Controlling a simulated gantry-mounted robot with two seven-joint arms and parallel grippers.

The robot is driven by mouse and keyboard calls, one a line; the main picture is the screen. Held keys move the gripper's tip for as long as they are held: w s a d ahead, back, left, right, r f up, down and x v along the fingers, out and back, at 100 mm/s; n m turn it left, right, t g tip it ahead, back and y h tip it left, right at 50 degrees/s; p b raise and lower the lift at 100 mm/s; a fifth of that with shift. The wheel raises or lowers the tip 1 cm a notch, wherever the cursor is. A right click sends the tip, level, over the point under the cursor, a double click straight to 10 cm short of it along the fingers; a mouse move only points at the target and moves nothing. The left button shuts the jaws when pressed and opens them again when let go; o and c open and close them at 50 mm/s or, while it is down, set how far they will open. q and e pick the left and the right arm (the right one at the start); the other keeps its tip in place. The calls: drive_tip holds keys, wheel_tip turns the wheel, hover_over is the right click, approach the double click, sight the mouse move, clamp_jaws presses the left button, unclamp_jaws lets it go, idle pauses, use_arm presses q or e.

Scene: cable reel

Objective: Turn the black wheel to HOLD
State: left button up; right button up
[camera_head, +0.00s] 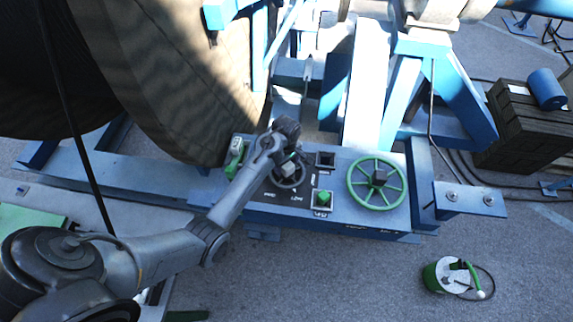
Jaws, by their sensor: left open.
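The black wheel (287,183) is a small dark handwheel on the blue control panel (335,215), left of the larger green wheel (354,188). My left gripper (288,158) is above the black wheel and hides its upper part. Its jaws are open, but the fingers are small and dark against the wheel, so I cannot tell whether they touch it. Small white labels lie on the panel below the black wheel; their words and the wheel's setting are too small to read surely. My right gripper is not in view.
A green button (323,197) and a dark square fitting (325,159) sit between the wheels. A green lever (235,157) stands left of the black wheel. The large cable reel (170,75) rises behind. A green and white can (447,276) stands on open ground at front right.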

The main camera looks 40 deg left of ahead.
use_arm(q)
drive_tip(key=shift+f, duration=1.15)
